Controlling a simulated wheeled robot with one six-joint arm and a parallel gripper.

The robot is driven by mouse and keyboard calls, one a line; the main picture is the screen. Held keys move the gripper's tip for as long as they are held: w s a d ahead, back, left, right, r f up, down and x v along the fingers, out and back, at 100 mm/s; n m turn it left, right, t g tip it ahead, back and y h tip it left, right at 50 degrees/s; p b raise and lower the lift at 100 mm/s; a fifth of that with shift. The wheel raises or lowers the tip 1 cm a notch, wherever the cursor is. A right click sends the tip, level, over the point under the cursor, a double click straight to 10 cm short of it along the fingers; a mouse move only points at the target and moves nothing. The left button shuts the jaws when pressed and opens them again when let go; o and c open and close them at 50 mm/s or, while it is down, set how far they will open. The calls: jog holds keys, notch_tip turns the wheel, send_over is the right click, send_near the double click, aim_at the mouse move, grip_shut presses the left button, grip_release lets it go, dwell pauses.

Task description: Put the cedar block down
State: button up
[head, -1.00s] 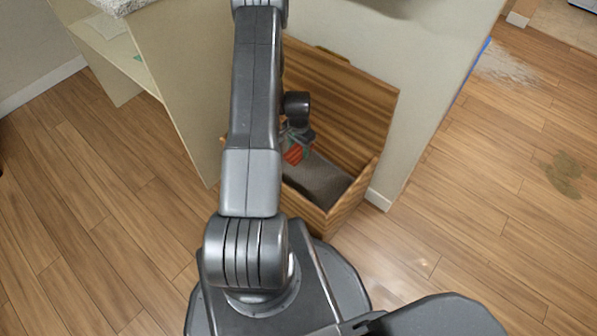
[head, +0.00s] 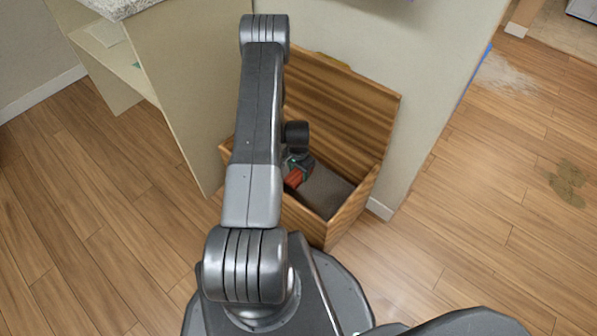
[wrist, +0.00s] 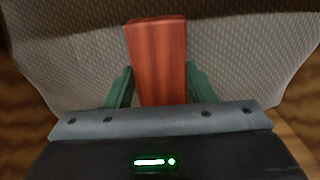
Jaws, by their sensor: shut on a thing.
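The cedar block is a reddish-brown wooden block. In the wrist view the cedar block (wrist: 158,60) stands between the two green fingers of my gripper (wrist: 159,85), which is shut on it. Grey textured cloth or lining shows behind the block. In the head view the block (head: 293,178) and my gripper (head: 300,165) are inside the open wooden chest, above its grey floor. My arm hides the left part of the chest. I cannot tell whether the block touches the grey surface.
The wooden chest (head: 345,105) has its lid raised against a pale panel (head: 430,95). Its front wall (head: 345,222) and side walls stand around my gripper. Shelves (head: 105,60) are at the upper left.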

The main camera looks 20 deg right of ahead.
aim_at(299, 173)
jog(key=o, duration=1)
jog(key=shift+f, duration=0.1)
notch_tip(299, 173, up, 12)
jog(key=p, duration=0.3)
jog(key=shift+p, duration=0.35)
